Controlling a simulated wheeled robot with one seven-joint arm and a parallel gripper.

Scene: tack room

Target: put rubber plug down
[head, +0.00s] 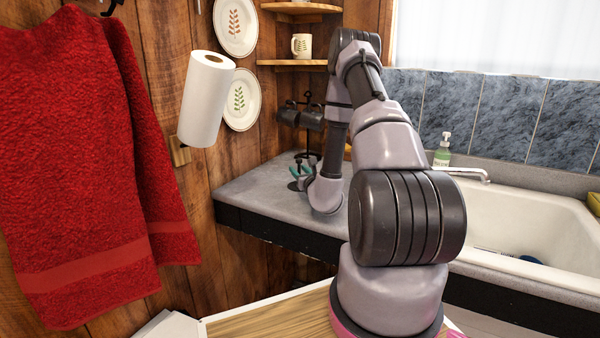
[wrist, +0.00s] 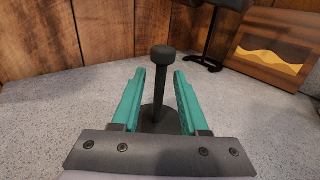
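The rubber plug (wrist: 161,62) is dark, with a round knob on a thin stem and a wider round base. It stands upright on the grey counter (wrist: 82,92) in the wrist view. My gripper (wrist: 159,78) has its teal fingers on either side of the stem, with a gap visible on both sides. The fingers are open, and part of the plug's base is hidden behind the gripper body. In the head view my gripper (head: 301,170) is small, low over the left end of the counter, and the plug is hard to make out there.
A black stand with dark mugs (head: 311,120) is close behind my gripper. A wooden block with a yellow wave (wrist: 273,52) is at the right. The wood wall (wrist: 105,28) stands behind the plug. A sink (head: 530,225) and soap bottle (head: 443,150) are further right.

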